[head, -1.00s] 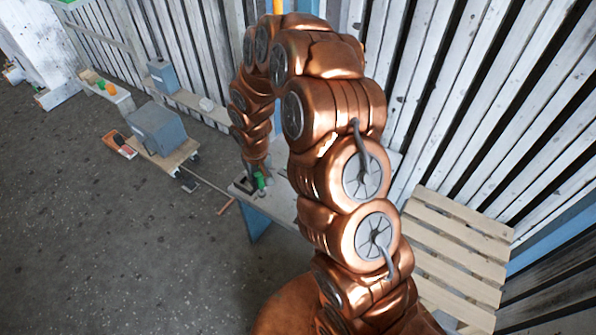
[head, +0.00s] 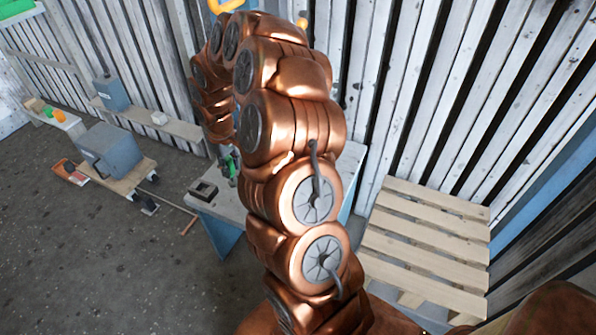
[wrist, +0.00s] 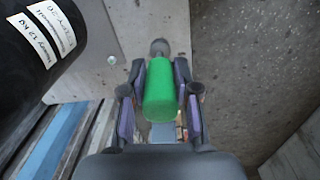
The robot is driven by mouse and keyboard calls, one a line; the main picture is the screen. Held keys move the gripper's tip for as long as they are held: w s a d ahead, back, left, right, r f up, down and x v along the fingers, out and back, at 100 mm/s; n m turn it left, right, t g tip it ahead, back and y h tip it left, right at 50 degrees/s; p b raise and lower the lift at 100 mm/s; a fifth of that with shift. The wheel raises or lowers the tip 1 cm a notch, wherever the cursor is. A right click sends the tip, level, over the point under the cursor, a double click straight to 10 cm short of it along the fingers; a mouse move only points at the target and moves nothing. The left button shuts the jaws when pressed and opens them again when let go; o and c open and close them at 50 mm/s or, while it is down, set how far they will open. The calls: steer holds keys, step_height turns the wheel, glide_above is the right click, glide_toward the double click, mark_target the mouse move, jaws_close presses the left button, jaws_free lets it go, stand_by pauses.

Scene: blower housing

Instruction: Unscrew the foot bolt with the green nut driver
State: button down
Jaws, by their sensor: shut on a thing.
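My gripper (wrist: 160,95) is shut on the green handle of the nut driver (wrist: 161,98). The driver's grey tip (wrist: 160,47) points away from the wrist, towards the top of the wrist view. In the head view, green of the driver (head: 233,166) shows at the end of my arm, above the small grey table (head: 232,206). A grey housing (head: 116,147) sits on a low wheeled wooden dolly at the left, well apart from my gripper. I cannot make out the foot bolt in either view.
A dark open holder (head: 203,190) stands on the table's left edge. A labelled black cylinder (wrist: 35,45) is close at the wrist view's upper left. A red-orange tray (head: 68,172) lies left of the dolly. A wooden pallet (head: 425,240) is at right.

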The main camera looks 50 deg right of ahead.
steer(key=s+d+f+n+b, duration=0.1)
steer(key=s+d+b, duration=0.5)
steer(key=d, duration=0.2)
steer(key=s+d+f+b, duration=0.1)
steer(key=s+d+b, duration=0.4)
steer(key=d, duration=0.4)
steer(key=shift+s+f+b, duration=0.15)
steer(key=shift+f+b, duration=1.05)
steer(key=shift+f, duration=1.6)
steer(key=shift+a, duration=0.1)
steer(key=shift+s+f, duration=0.2)
steer(key=shift+f, duration=0.1)
